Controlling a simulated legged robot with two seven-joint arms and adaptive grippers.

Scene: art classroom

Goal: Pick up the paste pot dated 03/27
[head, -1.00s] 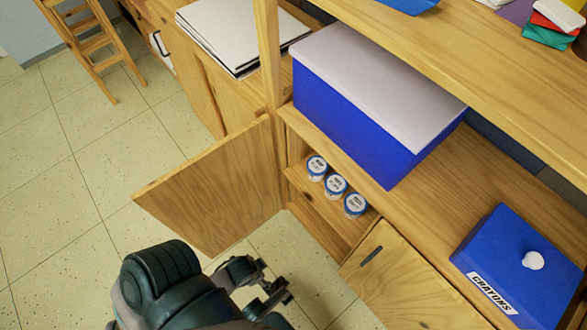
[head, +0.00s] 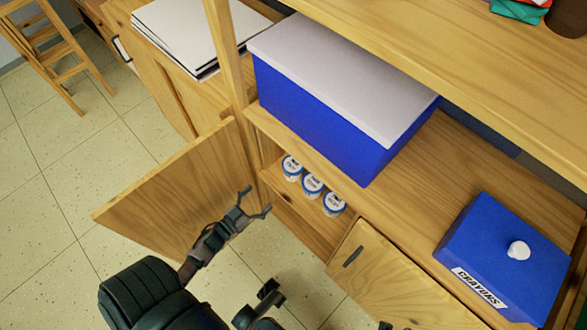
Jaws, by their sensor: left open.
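Three small paste pots with white lids and blue marks stand in a row in the open cupboard compartment: a left one (head: 292,168), a middle one (head: 312,185) and a right one (head: 334,203). Their label writing is too small to read, so I cannot tell which is dated 03/27. My left gripper (head: 257,200) is open and empty. In the picture it is to the left of the pots, in front of the opened door's inner end, and apart from the pots.
The opened cupboard door (head: 165,200) stands left of the compartment; a shut door (head: 395,285) is to the right. A blue box with a pale lid (head: 320,120) sits on the counter above the pots. A blue crayons box (head: 490,250) is further right. Floor in front is clear.

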